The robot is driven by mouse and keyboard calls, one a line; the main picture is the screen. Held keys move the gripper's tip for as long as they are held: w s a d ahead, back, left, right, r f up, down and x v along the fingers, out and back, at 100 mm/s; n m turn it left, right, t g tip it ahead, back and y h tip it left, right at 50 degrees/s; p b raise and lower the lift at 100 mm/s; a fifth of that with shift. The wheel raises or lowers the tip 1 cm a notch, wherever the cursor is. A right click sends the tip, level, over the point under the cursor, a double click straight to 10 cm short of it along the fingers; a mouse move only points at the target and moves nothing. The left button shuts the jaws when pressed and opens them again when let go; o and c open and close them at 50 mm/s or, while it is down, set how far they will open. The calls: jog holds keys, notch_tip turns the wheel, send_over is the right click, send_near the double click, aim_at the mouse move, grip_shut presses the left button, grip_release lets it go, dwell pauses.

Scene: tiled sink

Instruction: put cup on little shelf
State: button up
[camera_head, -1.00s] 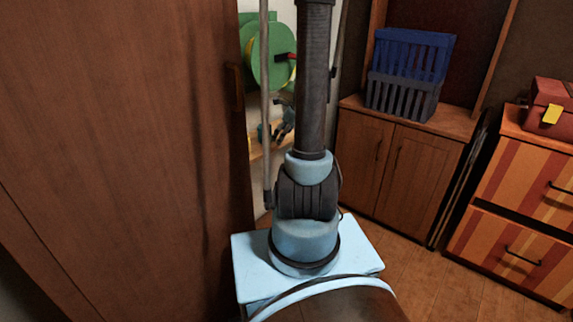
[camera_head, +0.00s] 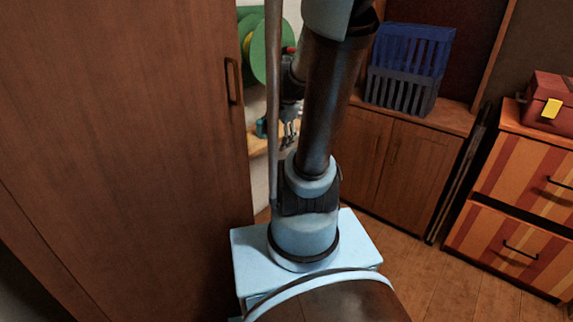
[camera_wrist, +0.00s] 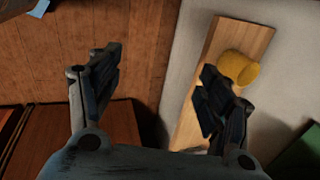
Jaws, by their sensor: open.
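A yellow cup-like object (camera_wrist: 238,68) shows in the wrist view at the upper right. It appears to rest on a narrow light-wood shelf (camera_wrist: 243,38) against a pale wall. My gripper (camera_wrist: 160,66) is open with its fingers wide apart and nothing between them. Its right finger overlaps the shelf in the picture, just left of and below the yellow object; whether they touch cannot be told. In the head view the shelf (camera_head: 257,142) shows only partly beside my arm, with my gripper (camera_head: 289,132) near it. I cannot make out the yellow object on the shelf there.
A tall brown cabinet (camera_head: 120,150) fills the left of the head view, close to my arm. A green round item (camera_head: 262,48) hangs on the wall. Blue crates (camera_head: 408,68) stand on a low wooden cabinet (camera_head: 385,165). A red toolbox (camera_head: 548,102) tops striped drawers at right.

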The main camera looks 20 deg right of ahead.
jog(key=s+f+n+h, duration=0.1)
jog(key=s+f+n, duration=0.1)
jog(key=s+n, duration=0.9)
jog(key=shift+s+f+n+g+h, duration=0.3)
jog(key=shift+s+n+g+h, duration=0.1)
jog(key=shift+s, duration=1.25)
